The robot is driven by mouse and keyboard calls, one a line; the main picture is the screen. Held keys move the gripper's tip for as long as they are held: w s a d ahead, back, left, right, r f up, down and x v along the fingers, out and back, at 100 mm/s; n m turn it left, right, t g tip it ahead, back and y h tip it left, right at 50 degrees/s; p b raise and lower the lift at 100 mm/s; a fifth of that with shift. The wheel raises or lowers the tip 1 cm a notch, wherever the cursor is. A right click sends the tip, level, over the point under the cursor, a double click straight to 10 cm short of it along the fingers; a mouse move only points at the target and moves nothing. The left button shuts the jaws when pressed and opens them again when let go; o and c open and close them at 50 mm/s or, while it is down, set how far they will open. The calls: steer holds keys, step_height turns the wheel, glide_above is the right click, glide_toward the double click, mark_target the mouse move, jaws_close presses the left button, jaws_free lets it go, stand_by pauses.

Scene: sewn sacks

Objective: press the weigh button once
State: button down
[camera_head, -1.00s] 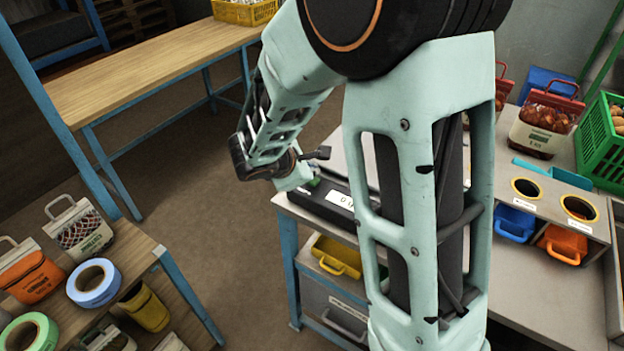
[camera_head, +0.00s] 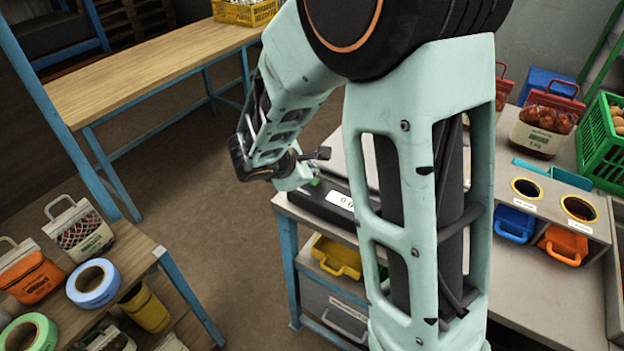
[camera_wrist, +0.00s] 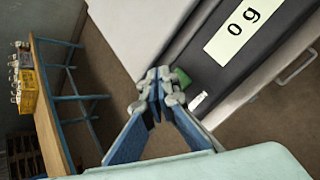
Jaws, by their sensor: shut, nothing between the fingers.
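The scale (camera_head: 325,203) has a dark front panel with a white display (camera_head: 340,199), which the wrist view shows reading "0 g" (camera_wrist: 242,28). A green button (camera_wrist: 181,77) sits on that panel beside the display; a bit of green also shows in the head view (camera_head: 315,182). My gripper (camera_wrist: 160,84) is shut and empty, with its fingertips right beside the green button in the wrist view. They overlap its near edge in the picture; I cannot tell whether they touch it. In the head view my arm hides much of the scale.
A small white piece (camera_wrist: 198,100) lies beside the green button. A yellow bin (camera_head: 337,257) is below the scale. A wooden table (camera_head: 150,75) stands behind at left. Sacks and tape rolls (camera_head: 93,283) fill the left front table. Open floor lies between.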

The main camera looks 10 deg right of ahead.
steer(key=shift+f+b, duration=0.45)
steer(key=shift+b, duration=0.1)
steer(key=shift+f+b, duration=0.45)
steer(key=shift+b, duration=0.15)
stand_by(0.5)
stand_by(0.4)
steer(key=shift+r+p, duration=0.65)
steer(key=shift+r, duration=0.25)
steer(key=shift+r+p, duration=1.9)
steer(key=shift+r, duration=0.65)
